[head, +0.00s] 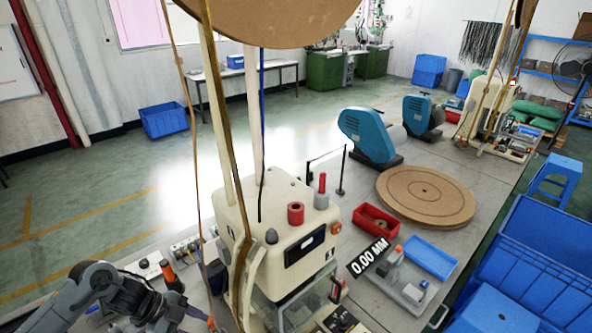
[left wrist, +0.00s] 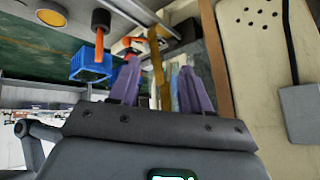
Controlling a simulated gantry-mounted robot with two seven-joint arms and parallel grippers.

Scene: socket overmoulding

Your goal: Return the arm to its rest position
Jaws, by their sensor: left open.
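My left arm reaches in at the bottom left of the head view, and its left gripper (head: 203,318) is low beside the cream moulding machine (head: 278,212), partly cut off by the picture's lower edge. In the left wrist view the two purple fingers of the left gripper (left wrist: 159,72) stand apart. A brown-yellow strip (left wrist: 155,42) shows behind the gap between them, and I see nothing clearly gripped. The machine's cream side (left wrist: 262,75) stands close on the right of that view. My right gripper is not in view.
A large brown reel (head: 270,12) hangs above the machine, with a strip (head: 222,110) running down its front. On the bench are a red bin (head: 376,222), a blue tray (head: 432,258) and round brown discs (head: 425,192). Open floor lies left of the bench.

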